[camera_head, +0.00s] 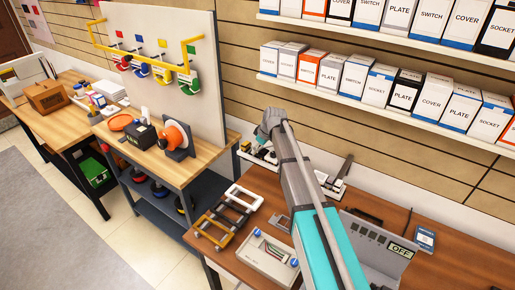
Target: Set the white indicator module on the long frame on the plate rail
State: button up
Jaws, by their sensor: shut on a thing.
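My arm rises from the bottom across the workbench and ends in view at a rounded grey joint in front of the slatted wall. My gripper and anything in it do not show. A pale rail (330,184) runs along the back of the bench, partly behind my arm; I take it for the plate rail. Small white and dark parts (264,155) sit at its left end. I cannot tell which part there is the long frame. I cannot make out the white indicator module.
A rack of open frames (212,228) and a light tray (257,262) with coloured parts lie on the bench (458,263). A grey panel marked OFF (380,240) stands right of my arm. Boxes line two shelves (355,104) above. An orange reel (176,137) stands on the left bench.

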jog(key=shift+f+b, duration=0.7)
dwell(1.0)
dwell(0.3)
jog(key=o, duration=1)
jog(key=shift+o, duration=0.2)
jog(key=shift+r+p, duration=3.05)
jog(key=s+d+f+m+g+h+b, duration=0.1)
jog(key=s+d+m, duration=0.4)
jog(key=s, duration=1)
jog(key=s+d+f+m+g+h+b, duration=0.1)
jog(key=s+d+m, duration=0.5)
jog(key=s+d, duration=0.6)
jog(key=s+f+h, duration=0.1)
jog(key=s, duration=0.2)
jog(key=shift+s+f+g+h, duration=0.2)
jog(key=shift+f+g+h, duration=0.1)
jog(key=shift+h, duration=0.1)
